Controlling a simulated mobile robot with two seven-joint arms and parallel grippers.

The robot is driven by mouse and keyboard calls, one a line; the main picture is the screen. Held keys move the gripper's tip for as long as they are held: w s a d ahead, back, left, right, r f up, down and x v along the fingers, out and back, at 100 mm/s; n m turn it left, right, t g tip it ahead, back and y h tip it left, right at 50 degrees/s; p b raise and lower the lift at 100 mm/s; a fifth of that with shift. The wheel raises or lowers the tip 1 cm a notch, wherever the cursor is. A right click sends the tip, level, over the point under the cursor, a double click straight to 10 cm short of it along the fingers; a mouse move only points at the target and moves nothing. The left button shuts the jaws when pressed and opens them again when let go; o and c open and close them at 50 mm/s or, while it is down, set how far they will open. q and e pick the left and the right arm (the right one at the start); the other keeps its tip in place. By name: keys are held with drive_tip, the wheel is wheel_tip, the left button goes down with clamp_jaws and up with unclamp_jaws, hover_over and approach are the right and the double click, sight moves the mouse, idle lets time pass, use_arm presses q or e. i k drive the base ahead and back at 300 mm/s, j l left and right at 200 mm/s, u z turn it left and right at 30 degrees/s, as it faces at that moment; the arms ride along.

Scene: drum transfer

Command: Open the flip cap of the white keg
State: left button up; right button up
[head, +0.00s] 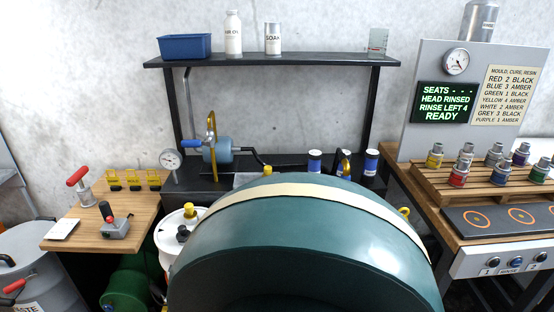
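The white keg (168,244) stands low at left of centre, beyond the small wooden table. Its top carries a yellow cap (188,208) and a dark fitting (183,234). I cannot tell whether the yellow part is the flip cap, or whether it is open. The keg's right side and lower part are largely hidden behind a large teal rounded body with a cream band (300,250), close to the camera. Neither of my grippers can be seen.
The right bench carries a pallet (425,178) of coloured jars. The teal body blocks the middle.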

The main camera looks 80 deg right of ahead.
sight(182, 234)
drive_tip(key=z, duration=1.75)
drive_tip(key=k+j+z, duration=0.2)
drive_tip(key=z, duration=0.2)
drive_tip(key=k+j+z, duration=0.2)
drive_tip(key=z, duration=0.25)
